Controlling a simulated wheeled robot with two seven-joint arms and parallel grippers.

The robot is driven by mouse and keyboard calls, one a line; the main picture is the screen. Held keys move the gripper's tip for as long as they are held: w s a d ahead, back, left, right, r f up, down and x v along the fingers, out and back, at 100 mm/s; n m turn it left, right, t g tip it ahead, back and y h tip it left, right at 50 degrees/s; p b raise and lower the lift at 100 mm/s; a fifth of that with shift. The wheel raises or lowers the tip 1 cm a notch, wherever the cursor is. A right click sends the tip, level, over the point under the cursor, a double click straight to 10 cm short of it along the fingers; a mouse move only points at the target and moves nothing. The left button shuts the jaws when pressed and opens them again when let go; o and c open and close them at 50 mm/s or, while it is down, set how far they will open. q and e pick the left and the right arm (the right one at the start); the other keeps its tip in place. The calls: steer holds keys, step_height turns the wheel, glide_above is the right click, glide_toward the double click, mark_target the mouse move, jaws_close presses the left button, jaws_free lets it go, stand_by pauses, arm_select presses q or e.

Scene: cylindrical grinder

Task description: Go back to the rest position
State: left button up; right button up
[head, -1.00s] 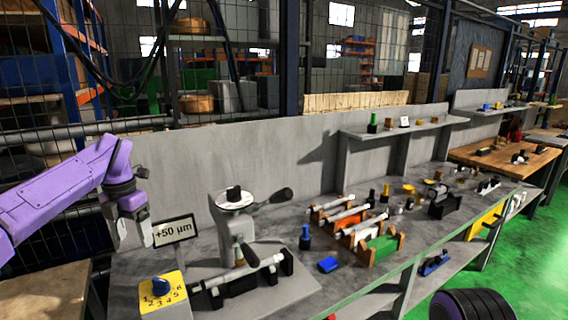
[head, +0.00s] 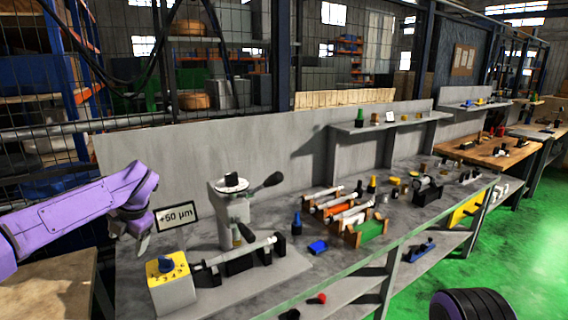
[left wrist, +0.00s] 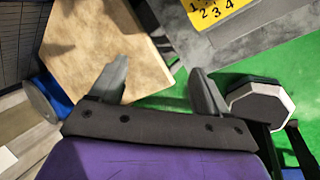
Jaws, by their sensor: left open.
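My left arm is purple and comes in from the left in the head view. Its left gripper (head: 139,240) hangs beside the +50 µm sign (head: 177,216), at the left end of the grey workbench. In the left wrist view the left gripper (left wrist: 160,88) has its two dark fingers spread apart with nothing between them. Below them show a wooden tabletop and green floor. My right gripper is not in view.
A grinder-like fixture (head: 234,215) with a yellow-faced dial box (head: 172,284) stands near the gripper. Coloured racks of rods (head: 372,230) stand further right on the bench (head: 330,275). A wooden table (head: 48,296) is at lower left. Green floor (head: 520,250) lies open at right.

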arm_select(q)
steer(key=s+d+f+m+t+y+b, duration=0.1)
steer(key=d+f+m+t+y, duration=0.3)
steer(key=f, duration=0.6)
steer(key=s+d+f+m+t+h+b, duration=0.1)
steer(key=s+d+f+m+b, duration=0.1)
steer(key=d+f+m, duration=0.55)
steer(key=s+d+f+m+t+h+b, duration=0.15)
steer(key=s+f+m, duration=0.5)
steer(key=f, duration=0.75)
steer(key=s+a+f+m+g+h+b, duration=0.1)
steer(key=s+f, duration=0.4)
steer(key=s, duration=0.6)
steer(key=s+a+f+m+g+h+b, duration=0.1)
steer(key=s+f+m, duration=0.3)
steer(key=s, duration=0.7)
steer(key=s+a+f+m+g+h+b, duration=0.1)
steer(key=s+a+f+m+g+b, duration=0.1)
steer(key=s+f, duration=0.5)
steer(key=s+m+g+b, duration=0.1)
steer(key=s, duration=0.3)
steer(key=shift+f, duration=0.15)
steer(key=shift+a+g, duration=0.1)
steer(key=shift+g, duration=0.15)
steer(key=shift+c, duration=0.3)
